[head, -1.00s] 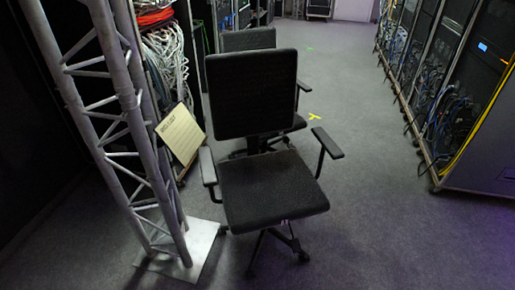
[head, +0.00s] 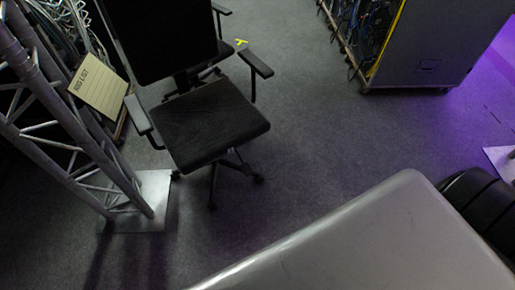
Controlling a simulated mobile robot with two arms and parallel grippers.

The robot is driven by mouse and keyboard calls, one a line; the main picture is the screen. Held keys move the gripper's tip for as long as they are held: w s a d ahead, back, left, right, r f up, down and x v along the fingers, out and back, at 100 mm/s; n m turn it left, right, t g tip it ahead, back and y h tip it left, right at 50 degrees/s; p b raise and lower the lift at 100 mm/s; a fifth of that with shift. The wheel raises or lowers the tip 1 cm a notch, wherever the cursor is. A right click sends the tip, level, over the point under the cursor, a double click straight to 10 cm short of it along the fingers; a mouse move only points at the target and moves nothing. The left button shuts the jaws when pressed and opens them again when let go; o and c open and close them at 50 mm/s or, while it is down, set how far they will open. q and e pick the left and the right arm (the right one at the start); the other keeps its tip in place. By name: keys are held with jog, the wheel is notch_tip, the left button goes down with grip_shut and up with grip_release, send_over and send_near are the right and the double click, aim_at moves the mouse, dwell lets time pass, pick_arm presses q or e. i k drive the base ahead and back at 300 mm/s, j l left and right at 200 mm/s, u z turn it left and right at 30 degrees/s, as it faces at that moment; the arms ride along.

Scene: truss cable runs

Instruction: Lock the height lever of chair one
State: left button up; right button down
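A black office chair (head: 208,122) stands upright at the upper left centre of the head view. It has a dark backrest (head: 158,38), two armrests and a star base under the seat. I cannot tell from any marking whether it is chair one. A second chair shows partly behind it, with one armrest (head: 221,9) in view. I cannot make out a height lever; the underside of the seat is mostly hidden and dark. Neither of my grippers is in view.
A metal truss tower (head: 75,150) on a square base plate (head: 152,197) stands left of the chair. A grey case (head: 432,45) stands upper right. Carpet (head: 320,140) between is clear. A grey surface blocks the lower right.

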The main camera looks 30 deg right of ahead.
aim_at(246, 168)
jog(key=z, duration=0.7)
jog(key=i+l+u, duration=0.2)
jog(key=u, duration=0.15)
jog(key=i+l+u, duration=0.2)
jog(key=u, duration=0.15)
jog(key=i+l+u, duration=0.15)
jog(key=l+u, duration=0.2)
